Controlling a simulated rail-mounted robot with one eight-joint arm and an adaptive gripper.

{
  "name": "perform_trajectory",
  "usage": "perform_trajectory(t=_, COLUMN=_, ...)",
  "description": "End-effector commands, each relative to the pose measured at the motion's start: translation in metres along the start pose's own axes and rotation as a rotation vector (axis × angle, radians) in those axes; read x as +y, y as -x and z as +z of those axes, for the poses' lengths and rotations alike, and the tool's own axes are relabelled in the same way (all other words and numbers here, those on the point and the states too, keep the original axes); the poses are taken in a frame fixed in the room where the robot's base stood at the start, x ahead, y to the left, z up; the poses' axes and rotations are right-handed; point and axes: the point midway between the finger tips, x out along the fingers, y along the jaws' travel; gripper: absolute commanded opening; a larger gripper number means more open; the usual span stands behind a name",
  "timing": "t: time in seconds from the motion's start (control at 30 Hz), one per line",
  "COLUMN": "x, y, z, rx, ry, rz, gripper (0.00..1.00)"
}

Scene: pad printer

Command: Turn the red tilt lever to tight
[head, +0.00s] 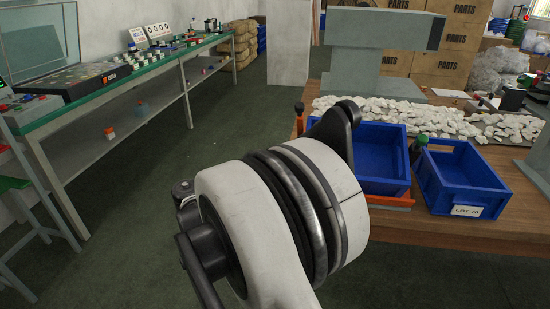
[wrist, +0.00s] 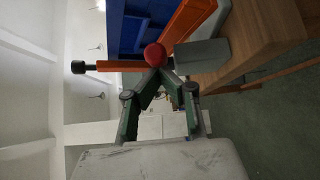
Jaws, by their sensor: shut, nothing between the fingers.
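In the wrist view, which is turned sideways, a round red knob (wrist: 155,54) sits just ahead of my gripper (wrist: 159,76). It appears to be the end of the red tilt lever; the rest of the lever is hidden or end-on. My gripper's fingers come together close to the knob, empty. I cannot tell whether they touch it. An orange bar (wrist: 118,66) with a black end passes beside the knob. In the head view my arm hides the gripper and the red knob. No tight marking can be made out.
In the head view, two blue bins (head: 383,150) (head: 465,175) stand on the wooden table (head: 420,224), with a green knob (head: 420,141) between them. White pieces (head: 425,118) lie behind. A grey machine body (head: 375,28) rises at the back. The floor to the left is clear.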

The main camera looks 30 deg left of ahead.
Motion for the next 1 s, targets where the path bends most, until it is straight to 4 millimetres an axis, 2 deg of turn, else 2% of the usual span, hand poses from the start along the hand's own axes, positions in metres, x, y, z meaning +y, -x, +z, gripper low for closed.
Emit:
perform_trajectory(t=0.2, x=-0.001, y=-0.001, z=0.007, rx=-0.001, ry=0.0, rz=0.0, gripper=0.0)
perform_trajectory(t=0.37, x=0.0, y=0.0, z=0.005, rx=-0.001, ry=0.0, rz=0.0, gripper=0.0)
perform_trajectory(t=0.83, x=0.0, y=0.01, z=-0.004, rx=0.001, ry=0.0, rz=0.0, gripper=0.0)
perform_trajectory(t=1.0, x=-0.001, y=0.019, z=-0.003, rx=0.0, ry=0.0, rz=0.0, gripper=0.0)
